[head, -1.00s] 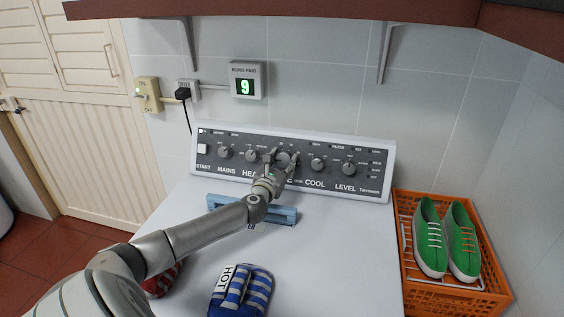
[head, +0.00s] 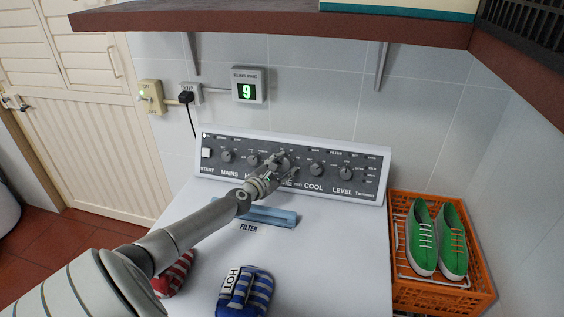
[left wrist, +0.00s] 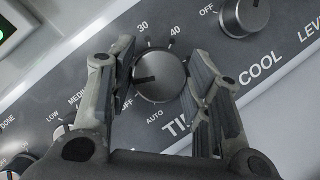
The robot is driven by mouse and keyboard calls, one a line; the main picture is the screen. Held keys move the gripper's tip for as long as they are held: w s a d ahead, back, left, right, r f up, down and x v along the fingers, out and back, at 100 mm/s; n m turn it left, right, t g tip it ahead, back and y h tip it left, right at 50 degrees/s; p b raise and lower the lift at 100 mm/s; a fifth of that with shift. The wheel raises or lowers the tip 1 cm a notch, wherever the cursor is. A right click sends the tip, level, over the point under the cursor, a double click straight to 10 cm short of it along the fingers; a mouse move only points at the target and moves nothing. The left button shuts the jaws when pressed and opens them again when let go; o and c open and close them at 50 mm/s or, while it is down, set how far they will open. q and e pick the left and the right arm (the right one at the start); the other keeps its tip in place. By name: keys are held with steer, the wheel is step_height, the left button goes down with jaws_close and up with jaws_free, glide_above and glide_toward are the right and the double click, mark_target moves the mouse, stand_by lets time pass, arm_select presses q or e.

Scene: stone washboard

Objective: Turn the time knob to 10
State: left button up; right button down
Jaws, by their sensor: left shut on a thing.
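The time knob (left wrist: 160,78) is a round dark dial on the sloping grey control panel (head: 330,184). In the left wrist view its pointer line points left, above the OFF label; 30 and 40 stand above the knob, and AUTO is below it. My left gripper (head: 280,166) is shut on the knob, one finger on each side; the fingers (left wrist: 163,62) show on both sides in the left wrist view. They cover part of the dial's scale, so a 10 mark is not visible. My right gripper is not in view.
Other knobs line the panel, with the COOL knob (left wrist: 245,15) close by on the right. A wall display (head: 247,90) reads 9. A blue filter handle (head: 272,215), striped slippers (head: 245,292) and an orange crate (head: 445,297) with green shoes (head: 437,238) are nearby.

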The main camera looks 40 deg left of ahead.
arm_select(q)
steer(key=shift+m+h+p, duration=0.3)
steer(key=shift+m, duration=0.4)
steer(key=o, duration=1)
steer(key=s, duration=0.4)
steer(key=s+d+r, duration=0.1)
steer(key=s, duration=0.3)
steer(key=s+d, duration=0.1)
steer(key=s, duration=0.2)
steer(key=shift+s+r, duration=0.35)
steer(key=shift+s, duration=0.05)
steer(key=shift+f, duration=0.1)
